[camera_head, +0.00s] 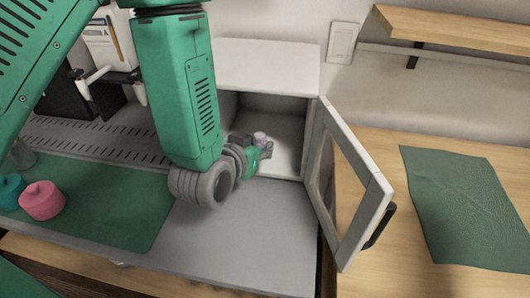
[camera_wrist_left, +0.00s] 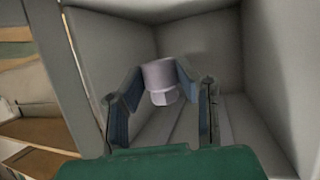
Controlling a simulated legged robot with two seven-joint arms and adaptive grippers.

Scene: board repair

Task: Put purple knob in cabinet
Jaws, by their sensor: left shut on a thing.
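The white cabinet (camera_head: 268,66) stands at the back centre with its framed door (camera_head: 352,160) swung open to the right. My left gripper (camera_head: 262,143) reaches through the opening and is inside the cabinet. It is shut on a pale purple knob (camera_head: 260,137), and the knob also shows between the fingers in the left wrist view (camera_wrist_left: 161,80). In that view the cabinet's inner walls surround the knob. I cannot tell whether the knob touches the cabinet floor. My right gripper is in neither view.
A pink knob-like object (camera_head: 42,200) and a teal one (camera_head: 10,190) sit on the green mat (camera_head: 110,215) at the left. Another green mat (camera_head: 465,205) lies on the wooden surface at the right. The grey surface before the cabinet is clear. The open door's black handle (camera_head: 380,226) sticks out.

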